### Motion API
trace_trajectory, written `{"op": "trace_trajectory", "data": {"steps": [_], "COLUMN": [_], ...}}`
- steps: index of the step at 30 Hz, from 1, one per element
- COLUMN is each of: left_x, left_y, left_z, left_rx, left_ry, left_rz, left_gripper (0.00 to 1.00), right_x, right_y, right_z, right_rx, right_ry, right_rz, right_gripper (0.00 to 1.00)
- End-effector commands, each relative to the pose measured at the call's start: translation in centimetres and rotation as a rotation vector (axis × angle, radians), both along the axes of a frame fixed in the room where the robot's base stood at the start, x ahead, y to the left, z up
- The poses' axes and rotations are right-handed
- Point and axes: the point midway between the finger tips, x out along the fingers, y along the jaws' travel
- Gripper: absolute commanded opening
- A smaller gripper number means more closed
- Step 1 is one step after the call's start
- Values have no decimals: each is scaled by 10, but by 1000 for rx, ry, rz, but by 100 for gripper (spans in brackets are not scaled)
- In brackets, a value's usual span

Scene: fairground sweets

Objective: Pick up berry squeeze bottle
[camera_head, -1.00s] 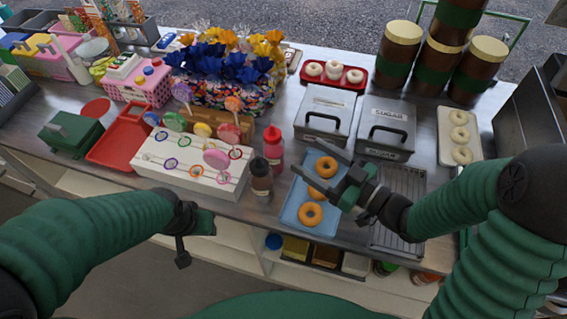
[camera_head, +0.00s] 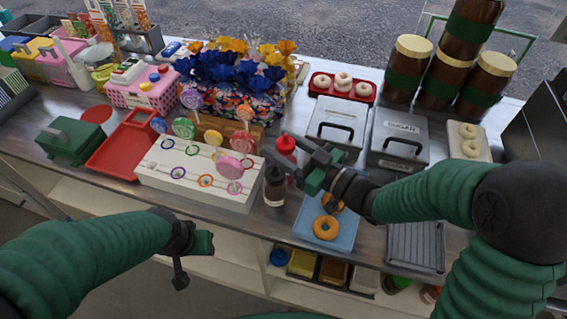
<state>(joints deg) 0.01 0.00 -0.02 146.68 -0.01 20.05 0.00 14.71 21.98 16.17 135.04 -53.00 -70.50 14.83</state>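The red squeeze bottle (camera_head: 286,144), likely the berry one, stands upright on the counter, right of the white lollipop stand. Its red top shows, but most of its body is hidden behind my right gripper. My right gripper (camera_head: 294,157) is open, with its fingers pointing left at the bottle's upper part. I cannot tell whether they touch it. A dark brown squeeze bottle (camera_head: 274,187) stands just in front and to the left of the red one. My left gripper (camera_head: 196,262) is open and empty, in front of the counter's edge.
The white lollipop stand (camera_head: 200,186) is close on the left. A blue tray (camera_head: 343,240) with doughnuts lies under my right wrist. Grey lidded bins (camera_head: 398,138) stand behind, and a wire rack (camera_head: 416,248) lies to the right.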

Motion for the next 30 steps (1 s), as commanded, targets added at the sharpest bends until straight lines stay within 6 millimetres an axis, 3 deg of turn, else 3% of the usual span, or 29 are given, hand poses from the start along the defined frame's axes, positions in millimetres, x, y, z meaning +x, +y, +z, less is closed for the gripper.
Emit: {"op": "trace_trajectory", "data": {"steps": [1,5,17,21,27,30], "left_x": [0,0,0,0,0,0], "left_y": [0,0,0,0,0,0], "left_z": [0,0,2,13,29,33], "left_rx": [0,0,0,0,0,0], "left_ry": [0,0,0,0,0,0], "left_rz": [0,0,-1,0,-1,-1], "left_gripper": [43,43,43,43,43,43], "right_x": [0,0,0,0,-1,0], "right_y": [-1,-3,-1,-1,-1,0], "right_z": [-1,-2,2,31,81,95], "right_rx": [0,0,-3,-4,-3,-2], "right_ry": [3,4,4,-2,-3,-2], "right_rz": [-1,-1,-1,-1,-1,0], "right_gripper": [43,27,27,20,20,20]}}
